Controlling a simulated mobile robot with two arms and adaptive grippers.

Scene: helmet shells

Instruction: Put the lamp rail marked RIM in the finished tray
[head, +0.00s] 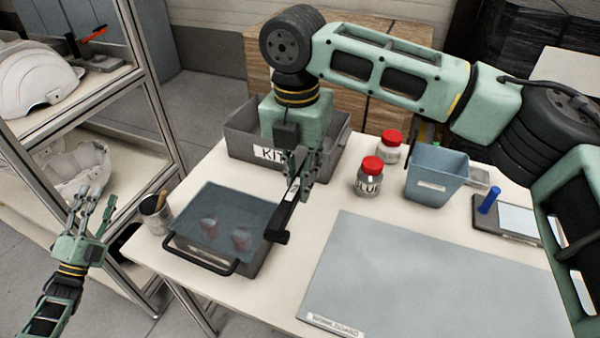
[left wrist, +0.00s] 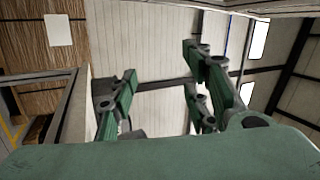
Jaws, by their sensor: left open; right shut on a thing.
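My right gripper (head: 302,178) is shut on a dark, narrow rail (head: 283,218) with a small pale label. The label is too small to read. The rail slants down over the right side of a grey tray (head: 256,264) with a black handle; I cannot tell whether they touch. A bluish see-through sheet covers much of this tray, and two reddish shapes show through it. I read no tray marking. My left gripper (head: 92,208) is open and empty at the far left, off the table; its fingers also show in the left wrist view (left wrist: 165,85).
A grey bin (head: 240,142) marked KIT stands behind the tray. Two red-capped jars (head: 369,180), a blue-grey bin (head: 437,178) and a cup (head: 155,212) stand on the table. A grey mat (head: 430,275) lies bare at front right. A shelf with white helmet shells (head: 35,80) is at left.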

